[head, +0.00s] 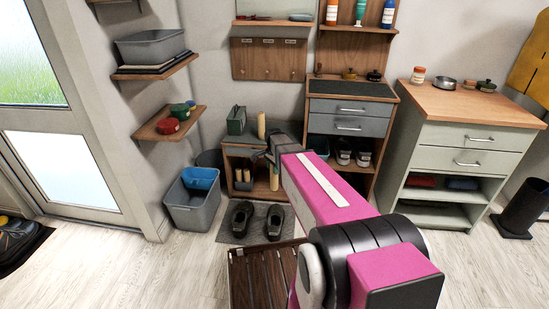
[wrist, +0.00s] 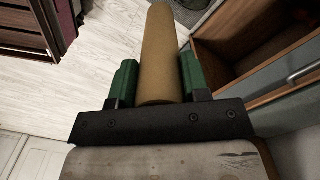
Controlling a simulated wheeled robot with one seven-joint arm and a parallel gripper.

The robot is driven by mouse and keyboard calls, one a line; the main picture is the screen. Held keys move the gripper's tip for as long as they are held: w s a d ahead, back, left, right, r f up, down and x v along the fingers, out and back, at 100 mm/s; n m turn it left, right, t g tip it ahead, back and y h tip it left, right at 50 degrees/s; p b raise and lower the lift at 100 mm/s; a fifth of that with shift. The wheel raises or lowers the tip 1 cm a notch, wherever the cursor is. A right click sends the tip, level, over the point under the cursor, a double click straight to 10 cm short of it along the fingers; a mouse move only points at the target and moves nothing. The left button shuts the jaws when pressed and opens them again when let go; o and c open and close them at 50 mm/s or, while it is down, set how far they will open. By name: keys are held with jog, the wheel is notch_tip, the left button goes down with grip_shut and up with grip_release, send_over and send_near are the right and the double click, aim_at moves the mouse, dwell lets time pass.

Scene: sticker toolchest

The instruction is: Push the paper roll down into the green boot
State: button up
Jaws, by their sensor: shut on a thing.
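My gripper (wrist: 160,85) is shut on a tan paper roll (wrist: 159,50) in the wrist view. The roll lies between two green finger pads and points away from the palm. In the head view my gripper (head: 259,155) is at the front of a small wooden cabinet (head: 232,150), partly hidden by my arm. A tan roll (head: 261,125) shows just above it and another (head: 274,177) just below; I cannot tell which is held. A dark green object (head: 236,120) is on the cabinet top, too small to tell whether it is the boot.
More tan rolls (head: 238,181) stand inside the cabinet. Dark shoes (head: 241,218) stand on a grey mat (head: 229,234) in front. A grey tub (head: 191,203) is at left, a dark slatted bench (head: 246,280) nearer me. A drawer cabinet (head: 350,106) stands right.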

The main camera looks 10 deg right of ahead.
notch_tip(320, 180, down, 19)
jog(key=m, duration=0.7)
jog(key=shift+f, duration=0.15)
send_over(274, 214)
jog(key=s, duration=0.4)
jog(key=shift+s+a+f, duration=0.1)
jog(key=shift+a+f, duration=0.05)
jog(key=shift+f, duration=2.15)
jog(key=shift+a+f, duration=0.15)
jog(key=shift+f, duration=2.2)
jog(key=shift+s+a+f, duration=0.1)
jog(key=shift+a+f, duration=0.05)
jog(key=shift+f, duration=2.15)
jog(key=o, duration=1.2)
